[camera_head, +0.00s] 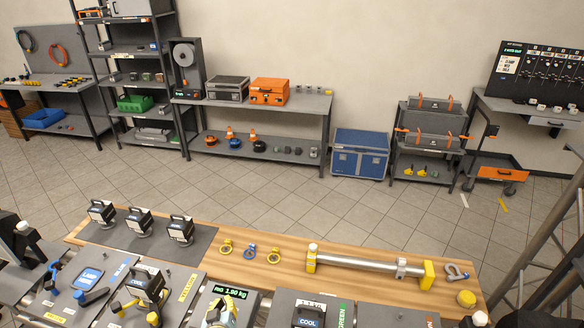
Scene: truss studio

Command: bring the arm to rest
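My gripper does not show in this view, and I cannot make out any part of my arm with certainty. The wooden bench (376,272) runs across the lower part of the view. Three dark box-shaped devices with labelled faces (139,220) stand in a row on a grey mat (106,237) at its left.
Panels with devices (145,286) and a green "1.90 kg" display (231,292) crowd the front edge. A metal truss (552,232) rises at right. Shelves, a worktable (320,102), a blue case (360,154) and a cart line the wall.

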